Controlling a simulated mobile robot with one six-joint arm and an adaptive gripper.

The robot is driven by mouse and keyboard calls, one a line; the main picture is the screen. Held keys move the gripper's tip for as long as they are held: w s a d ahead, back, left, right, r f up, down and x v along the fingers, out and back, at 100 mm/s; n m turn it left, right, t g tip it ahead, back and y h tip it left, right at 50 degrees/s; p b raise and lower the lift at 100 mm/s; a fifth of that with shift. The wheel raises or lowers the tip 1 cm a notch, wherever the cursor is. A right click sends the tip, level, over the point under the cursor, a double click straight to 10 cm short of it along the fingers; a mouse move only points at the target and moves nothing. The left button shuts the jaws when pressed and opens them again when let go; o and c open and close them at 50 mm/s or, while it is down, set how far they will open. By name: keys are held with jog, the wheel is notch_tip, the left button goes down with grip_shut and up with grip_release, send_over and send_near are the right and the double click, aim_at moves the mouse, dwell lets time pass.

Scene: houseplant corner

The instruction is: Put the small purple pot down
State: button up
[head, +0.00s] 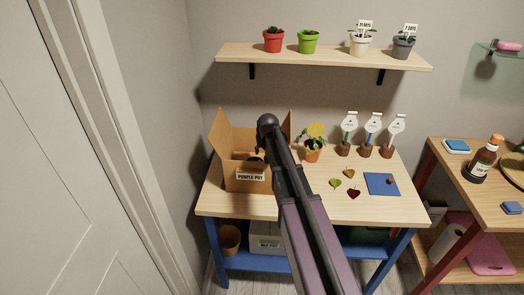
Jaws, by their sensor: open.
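An open cardboard box (247,184) labelled "PURPLE POT" stands at the left of the wooden table (310,208), its flaps raised. My arm reaches in from the bottom of the picture and bends down at the box. My gripper (258,158) is open, small and dark, at the box's opening, partly hidden by my own arm. I cannot see a purple pot. The inside of the box is mostly hidden by its front wall and my arm.
An orange pot (312,155) with a yellow-topped plant stands right of my arm. Several loose leaves (354,192) and a blue mat (382,184) lie on the table. Tagged brown pots (366,151) stand behind. A shelf (325,57) with potted plants hangs above.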

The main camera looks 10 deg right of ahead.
jog(key=shift+w+d, duration=0.1)
jog(key=shift+w, duration=0.05)
jog(key=shift+w+r+p, duration=0.2)
jog(key=shift+r+p, duration=0.15)
jog(key=shift+p, duration=0.45)
jog(key=p+v, duration=1)
jog(key=v, duration=0.2)
jog(key=shift+p, duration=0.4)
jog(key=s+a+g, duration=0.2)
jog(key=s, duration=1)
jog(key=s+a+f+g, duration=0.1)
jog(key=s+a+g, duration=0.1)
jog(key=s, duration=1)
jog(key=shift+s+f+n+g, duration=0.2)
jog(key=shift+f+n+g, duration=0.05)
jog(key=shift+n+g, duration=0.05)
